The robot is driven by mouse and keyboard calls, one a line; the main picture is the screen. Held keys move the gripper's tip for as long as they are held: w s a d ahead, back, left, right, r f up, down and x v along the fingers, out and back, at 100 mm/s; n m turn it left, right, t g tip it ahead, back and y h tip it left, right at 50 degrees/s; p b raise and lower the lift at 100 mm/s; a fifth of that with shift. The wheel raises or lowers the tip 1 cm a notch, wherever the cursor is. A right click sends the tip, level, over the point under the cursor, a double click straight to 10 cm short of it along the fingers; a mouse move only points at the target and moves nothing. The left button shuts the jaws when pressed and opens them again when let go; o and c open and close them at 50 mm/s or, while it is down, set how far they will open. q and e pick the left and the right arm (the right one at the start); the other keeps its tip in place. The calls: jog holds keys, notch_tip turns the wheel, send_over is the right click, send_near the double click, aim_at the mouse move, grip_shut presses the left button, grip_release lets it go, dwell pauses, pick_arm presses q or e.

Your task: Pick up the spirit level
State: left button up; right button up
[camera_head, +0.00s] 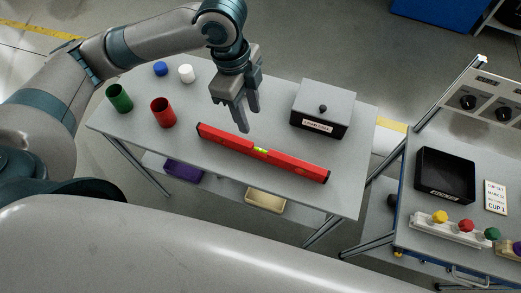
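A long red spirit level (290,166) with a yellow-green vial in its middle lies on a grey table (215,178). It runs slantwise from the table's middle to its front right. My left gripper (249,120) is above the table, just behind the level's left half, pointing down. Its two fingers are apart with a gap between them and nothing held. It appears clear of the level. My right gripper is not in view.
A green cup (119,98), a red cup (162,112), a blue cap (160,69) and a white cap (186,73) stand left on the table. A lidded grey box (323,107) stands at the right. A second table (420,225) holds a black tray (444,176).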

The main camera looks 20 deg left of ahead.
pick_arm(q)
jog(key=p, duration=0.2)
send_near(260, 148)
jog(key=f, duration=0.5)
jog(key=shift+s+d+f, duration=0.2)
jog(key=shift+d+f, duration=0.05)
jog(key=shift+d, duration=0.05)
jog(key=shift+d+f+p, duration=0.15)
jog(key=shift+f+p, duration=0.2)
jog(key=shift+f, duration=0.15)
jog(key=f, duration=0.1)
jog(key=f+p, duration=0.1)
jog(key=f, duration=0.1)
jog(key=shift+d, duration=0.35)
jog(key=shift+f, duration=0.55)
jog(key=shift+w, duration=0.1)
grip_shut()
